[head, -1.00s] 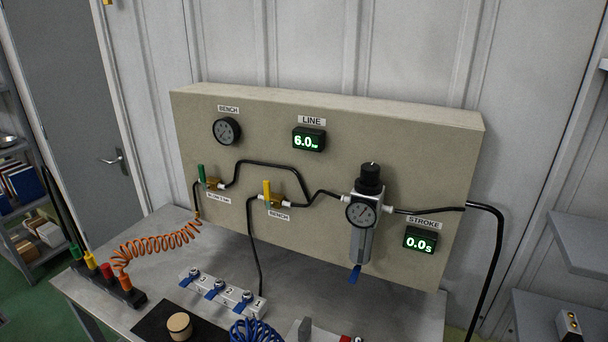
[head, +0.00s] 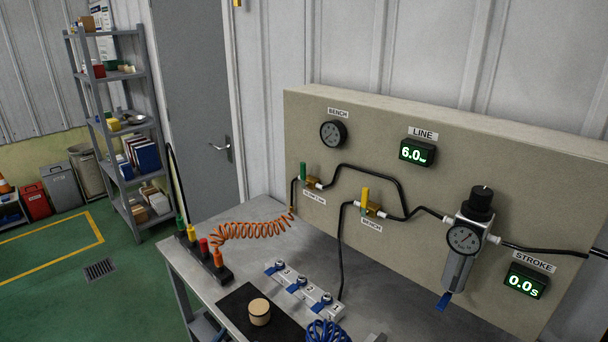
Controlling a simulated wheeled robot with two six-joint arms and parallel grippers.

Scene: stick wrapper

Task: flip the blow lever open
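The green lever (head: 303,171) stands upright on a brass valve (head: 314,184) at the left of the beige panel (head: 400,130) in the head view. The small label (head: 313,199) below it is hard to read but seems to name the blow line. An orange coiled hose (head: 250,231) runs from below the green lever's valve to the table. Neither of my grippers shows.
The metal table (head: 260,212) holds a rack of coloured handles (head: 208,258), a white manifold with blue levers (head: 303,288), a black mat (head: 240,300) with a tan round piece (head: 259,312), and a blue coil (head: 325,332). A regulator (head: 465,240) hangs at the right. Open green floor (head: 60,270) lies left.

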